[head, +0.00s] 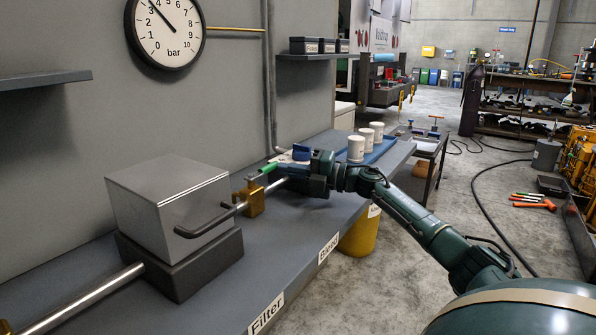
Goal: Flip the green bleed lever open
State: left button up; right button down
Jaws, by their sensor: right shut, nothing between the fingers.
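The green bleed lever (267,169) sits at the top of a brass valve (253,199) on the pipe, right of the steel filter box. It points to the right, towards my right gripper. My right gripper (280,178) comes in from the right, shut and empty, with its tips close to the lever. I cannot tell whether they touch it. The gripper body hides part of the pipe behind. My left gripper is not in view.
The filter box (165,205) with its dark handle stands on the grey bench left of the valve. A round pressure gauge (165,30) hangs on the wall above. White canisters (356,149) stand on a blue tray (384,147) behind my right wrist. A yellow bin (358,237) stands below the bench edge.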

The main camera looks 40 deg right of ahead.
jog(key=v, duration=1.3)
jog(key=shift+d, duration=0.1)
dwell(0.4)
